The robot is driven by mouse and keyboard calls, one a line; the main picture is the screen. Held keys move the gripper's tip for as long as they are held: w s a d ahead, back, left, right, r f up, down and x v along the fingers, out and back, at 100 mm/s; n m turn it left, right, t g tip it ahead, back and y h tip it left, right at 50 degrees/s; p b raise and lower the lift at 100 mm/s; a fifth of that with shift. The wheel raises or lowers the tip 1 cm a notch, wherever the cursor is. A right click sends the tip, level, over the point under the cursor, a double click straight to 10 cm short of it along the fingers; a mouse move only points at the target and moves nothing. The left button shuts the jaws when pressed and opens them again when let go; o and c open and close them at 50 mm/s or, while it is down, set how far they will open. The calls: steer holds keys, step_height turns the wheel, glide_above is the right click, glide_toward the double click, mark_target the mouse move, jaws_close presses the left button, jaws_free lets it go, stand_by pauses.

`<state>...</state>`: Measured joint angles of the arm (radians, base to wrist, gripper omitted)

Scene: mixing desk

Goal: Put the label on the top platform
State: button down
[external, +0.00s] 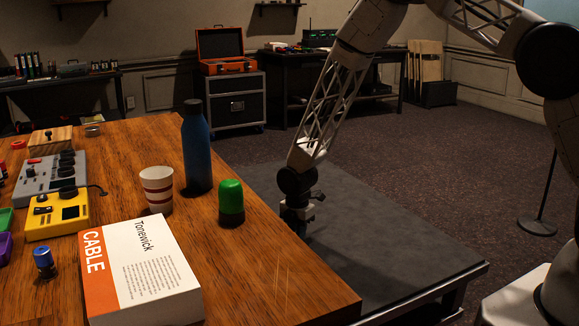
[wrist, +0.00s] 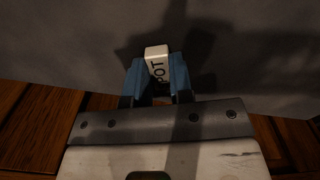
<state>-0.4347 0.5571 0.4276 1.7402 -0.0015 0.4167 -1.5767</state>
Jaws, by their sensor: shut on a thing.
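The label stands up between the fingertips, over a plain grey surface. In the external view my gripper (external: 298,222) hangs low past the right edge of the wooden desk, over a dark grey platform (external: 400,232). Its fingertips and the label are too dark or hidden to make out there. I cannot tell whether this is the platform the task calls the top one.
On the wooden desk (external: 265,262) stand a blue bottle (external: 197,150), a green-capped object (external: 231,200), a striped cup (external: 157,190), a thick book (external: 140,270), a yellow device (external: 57,215) and a grey mixer (external: 50,177). The dark grey platform looks clear around my gripper.

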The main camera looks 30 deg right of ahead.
steer(key=shift+f, duration=0.1)
steer(key=c, duration=1)
jaws_free()
step_height(320, 180, up, 12)
steer(key=shift+r, duration=0.1)
stand_by(0.7)
